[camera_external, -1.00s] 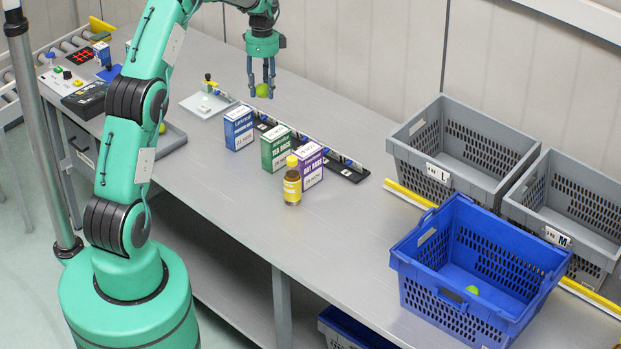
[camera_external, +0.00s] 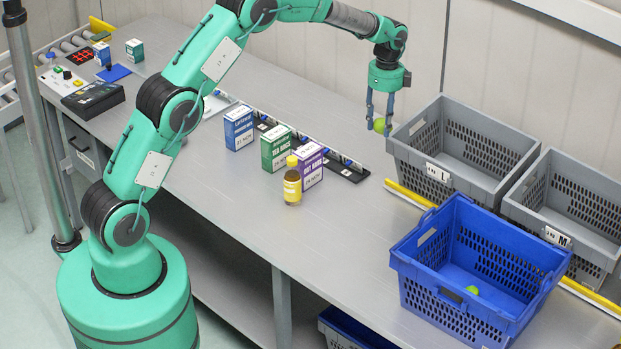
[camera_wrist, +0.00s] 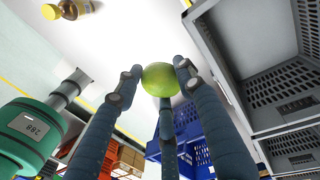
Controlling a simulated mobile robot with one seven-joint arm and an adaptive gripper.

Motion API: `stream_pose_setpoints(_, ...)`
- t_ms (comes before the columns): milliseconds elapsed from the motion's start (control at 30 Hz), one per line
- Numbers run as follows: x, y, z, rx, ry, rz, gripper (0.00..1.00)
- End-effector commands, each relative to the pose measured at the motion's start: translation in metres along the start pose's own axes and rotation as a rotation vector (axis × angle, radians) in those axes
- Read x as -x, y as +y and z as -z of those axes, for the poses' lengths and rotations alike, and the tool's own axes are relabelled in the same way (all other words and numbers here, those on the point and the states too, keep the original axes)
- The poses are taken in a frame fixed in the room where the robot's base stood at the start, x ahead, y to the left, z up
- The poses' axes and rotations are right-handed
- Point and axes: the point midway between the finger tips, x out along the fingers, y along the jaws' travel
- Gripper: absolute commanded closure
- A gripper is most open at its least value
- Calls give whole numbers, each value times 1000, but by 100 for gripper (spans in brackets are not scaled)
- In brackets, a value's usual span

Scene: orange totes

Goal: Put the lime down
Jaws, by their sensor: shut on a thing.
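The green lime (camera_external: 379,125) is held between the fingertips of my gripper (camera_external: 379,122), above the table near the left edge of the grey tote marked L. In the wrist view the lime (camera_wrist: 160,79) sits between the fingers of my gripper (camera_wrist: 157,80), which are shut on it. A blue tote (camera_external: 478,297) stands at the front right of the table. Another green fruit (camera_external: 472,290) shows low inside it, partly seen through the tote's opening.
Grey totes L (camera_external: 415,165) and M (camera_external: 520,210) stand at the right along a yellow rail (camera_external: 405,193). A brown bottle (camera_external: 292,185) and blue (camera_external: 238,129), green (camera_external: 275,150) and purple (camera_external: 309,166) boxes stand mid-table. The table (camera_external: 345,240) is clear between bottle and blue tote.

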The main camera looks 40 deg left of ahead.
Motion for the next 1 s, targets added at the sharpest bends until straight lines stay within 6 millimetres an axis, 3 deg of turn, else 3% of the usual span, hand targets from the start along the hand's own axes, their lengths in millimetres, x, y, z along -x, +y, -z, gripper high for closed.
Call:
stream_pose_setpoints(33,0,3,24,-28,-2,-1,88)
stream_pose_setpoints(100,-1,6,53,-62,-3,-1,88)
stream_pose_setpoints(467,-3,40,197,-230,-12,-1,88)
stream_pose_setpoints(667,-7,70,274,-323,-17,-2,88)
stream_pose_setpoints(1000,-11,137,395,-477,-24,-2,88)
